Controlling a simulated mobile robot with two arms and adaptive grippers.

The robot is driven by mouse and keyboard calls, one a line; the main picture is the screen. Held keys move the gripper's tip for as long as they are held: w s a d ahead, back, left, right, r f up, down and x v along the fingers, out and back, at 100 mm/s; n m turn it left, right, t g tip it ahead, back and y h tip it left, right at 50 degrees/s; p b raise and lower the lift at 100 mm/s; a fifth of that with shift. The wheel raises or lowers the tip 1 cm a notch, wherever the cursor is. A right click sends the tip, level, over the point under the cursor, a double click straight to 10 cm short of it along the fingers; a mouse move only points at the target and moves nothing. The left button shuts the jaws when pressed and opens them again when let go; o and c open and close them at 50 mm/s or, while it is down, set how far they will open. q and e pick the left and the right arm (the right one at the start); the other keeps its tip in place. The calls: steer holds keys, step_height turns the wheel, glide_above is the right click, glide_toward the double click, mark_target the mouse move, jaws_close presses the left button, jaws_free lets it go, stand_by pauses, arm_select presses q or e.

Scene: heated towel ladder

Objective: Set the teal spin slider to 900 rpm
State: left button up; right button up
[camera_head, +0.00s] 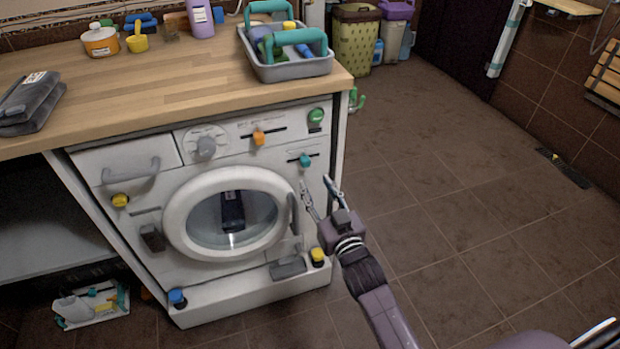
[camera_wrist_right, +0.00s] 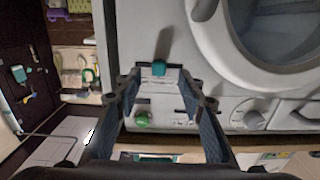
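The teal spin slider (camera_head: 304,160) is a small knob on a short horizontal slot at the right of the white washing machine's (camera_head: 150,205) front, below the green button (camera_head: 316,115). My right gripper (camera_head: 315,182) is open, with its fingertips just below the slider in the head view. In the right wrist view the teal slider (camera_wrist_right: 159,68) shows between the two spread fingertips (camera_wrist_right: 160,80); I cannot tell whether either touches it. The scale markings are too small to read. My left gripper is not in view.
An orange slider (camera_head: 258,137) and a grey dial (camera_head: 206,146) sit on the upper panel. The round door (camera_head: 176,215) is left of the teal slider. A wooden counter (camera_head: 150,85) overhangs the machine and holds a grey caddy (camera_head: 290,70).

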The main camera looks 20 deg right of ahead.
mark_target(307, 164)
steer(key=w, duration=0.2)
steer(key=w+b, duration=0.1)
steer(key=w, duration=0.1)
steer(key=w+r, duration=0.1)
steer(key=w, duration=0.1)
steer(key=shift+w, duration=0.4)
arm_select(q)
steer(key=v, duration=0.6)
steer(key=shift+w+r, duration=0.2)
arm_select(e)
steer(key=shift+w, duration=0.5)
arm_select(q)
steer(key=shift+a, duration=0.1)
arm_select(e)
jaws_close()
